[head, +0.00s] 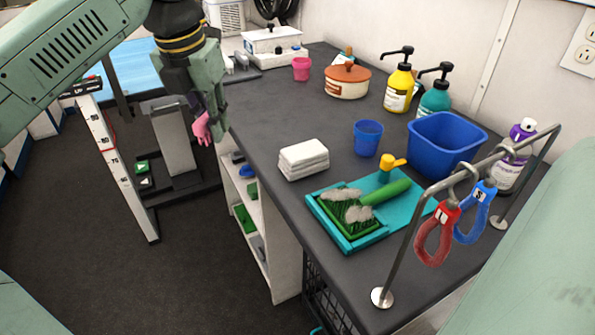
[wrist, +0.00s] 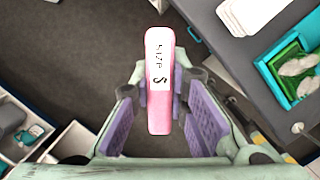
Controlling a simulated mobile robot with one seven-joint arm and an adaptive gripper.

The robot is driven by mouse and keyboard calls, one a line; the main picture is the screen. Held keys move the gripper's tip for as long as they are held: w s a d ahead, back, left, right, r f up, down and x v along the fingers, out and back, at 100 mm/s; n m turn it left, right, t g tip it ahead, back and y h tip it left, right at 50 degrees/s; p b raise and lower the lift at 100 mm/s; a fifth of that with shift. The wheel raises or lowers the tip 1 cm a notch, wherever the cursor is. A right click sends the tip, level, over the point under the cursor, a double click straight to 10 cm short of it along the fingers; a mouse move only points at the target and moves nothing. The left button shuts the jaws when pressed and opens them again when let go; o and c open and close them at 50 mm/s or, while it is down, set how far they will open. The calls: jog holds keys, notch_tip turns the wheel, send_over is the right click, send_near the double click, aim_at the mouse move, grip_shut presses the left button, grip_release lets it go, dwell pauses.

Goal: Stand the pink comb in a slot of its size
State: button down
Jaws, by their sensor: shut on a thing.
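The pink comb (head: 203,128) hangs below my gripper (head: 208,108) in the head view, out beyond the left edge of the counter. In the wrist view the pink comb (wrist: 158,112) stands between the purple finger pads of my gripper (wrist: 162,92), which is shut on it. A white label on its face reads "SIZE S". I cannot make out a comb slot clearly in either view; a low grey block (head: 240,66) at the counter's far left end is too small to read.
The dark counter (head: 262,118) holds folded white towels (head: 303,159), a teal tray (head: 345,240) with a green brush, a blue cup (head: 367,138), a blue tub (head: 445,145) and pump bottles. White shelves (head: 262,230) stand below. A metal rail with red and blue loops rises at right.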

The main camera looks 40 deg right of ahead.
jog(key=s+d+f+p, duration=0.1)
jog(key=s+d, duration=0.2)
jog(key=s, duration=0.1)
jog(key=s+d+f+p, duration=0.2)
jog(key=s, duration=0.2)
jog(key=s+d+f+p, duration=0.1)
jog(key=s+d, duration=0.2)
jog(key=s, duration=0.1)
jog(key=shift+s+d+f, duration=0.15)
jog(key=shift+d+f, duration=0.1)
jog(key=shift+d, duration=0.05)
jog(key=shift+f, duration=0.2)
jog(key=shift+f+b, duration=0.35)
jog(key=shift+f, duration=0.05)
jog(key=shift+f+b, duration=0.25)
jog(key=shift+b, duration=0.05)
jog(key=c, duration=1.6)
grip_release()
jog(key=shift+o, duration=0.2)
jog(key=shift+r, duration=0.1)
